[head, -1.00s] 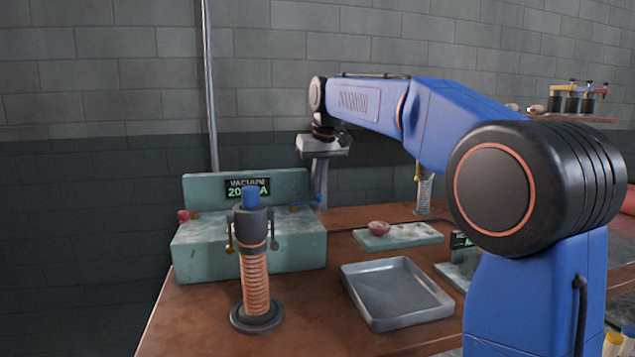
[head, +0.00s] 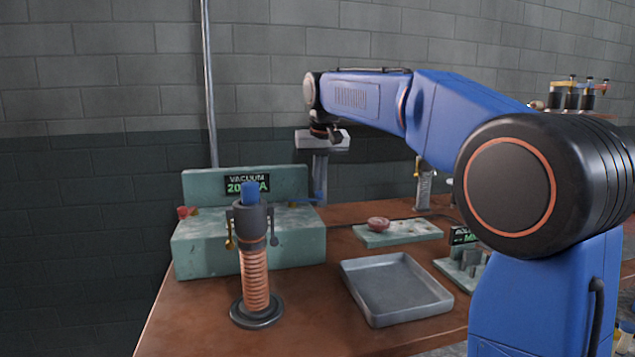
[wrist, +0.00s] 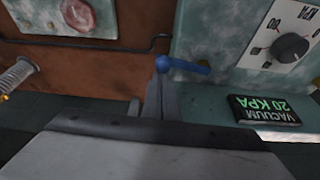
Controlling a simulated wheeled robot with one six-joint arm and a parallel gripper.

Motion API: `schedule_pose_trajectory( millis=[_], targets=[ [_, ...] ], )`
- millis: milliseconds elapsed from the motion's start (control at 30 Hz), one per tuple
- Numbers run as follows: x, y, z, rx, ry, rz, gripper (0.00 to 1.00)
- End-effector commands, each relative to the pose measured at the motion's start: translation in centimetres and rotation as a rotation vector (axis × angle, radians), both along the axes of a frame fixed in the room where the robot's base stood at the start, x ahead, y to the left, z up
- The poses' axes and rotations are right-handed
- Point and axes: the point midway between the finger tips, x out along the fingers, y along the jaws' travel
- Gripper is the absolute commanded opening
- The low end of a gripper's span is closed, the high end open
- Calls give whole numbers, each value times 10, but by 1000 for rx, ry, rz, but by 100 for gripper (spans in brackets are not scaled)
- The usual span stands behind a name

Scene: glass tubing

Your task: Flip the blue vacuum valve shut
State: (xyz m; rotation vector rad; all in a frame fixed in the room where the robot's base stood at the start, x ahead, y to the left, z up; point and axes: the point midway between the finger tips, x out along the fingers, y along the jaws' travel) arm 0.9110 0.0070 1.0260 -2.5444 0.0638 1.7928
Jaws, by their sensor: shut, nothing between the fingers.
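The blue vacuum valve (head: 318,198) is at the right end of the pale green vacuum box (head: 250,245), partly hidden by my gripper in the head view. In the wrist view the blue valve (wrist: 184,66) has a round end at left and a lever pointing right and slightly down. My gripper (wrist: 161,82) is shut and empty. Its fingertips are right at the round end; I cannot tell whether they touch it. In the head view my gripper (head: 320,185) points down beside the valve. The vacuum display (wrist: 264,111) reads 20 KPA.
A red valve (head: 187,212) is at the box's left end. A column with copper coils and a blue top (head: 255,280) stands in front. A grey tray (head: 395,290) and a green slab with a pink piece (head: 378,224) lie to the right. A dark knob (wrist: 288,47) is right of the valve.

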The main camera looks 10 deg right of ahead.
Motion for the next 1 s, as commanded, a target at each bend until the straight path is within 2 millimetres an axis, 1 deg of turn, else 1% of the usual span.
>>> schedule_pose_trajectory(
  millis=[467, 900, 933, 1000],
  targets=[
    [-32, 7, 0, -1, -1, -437, 0],
    [-56, 25, 0, -2, 0, -854, 0],
    [-57, 27, 0, -1, 1, -882, 0],
    [-61, 30, 0, 0, 0, -876, 0]
  ],
)
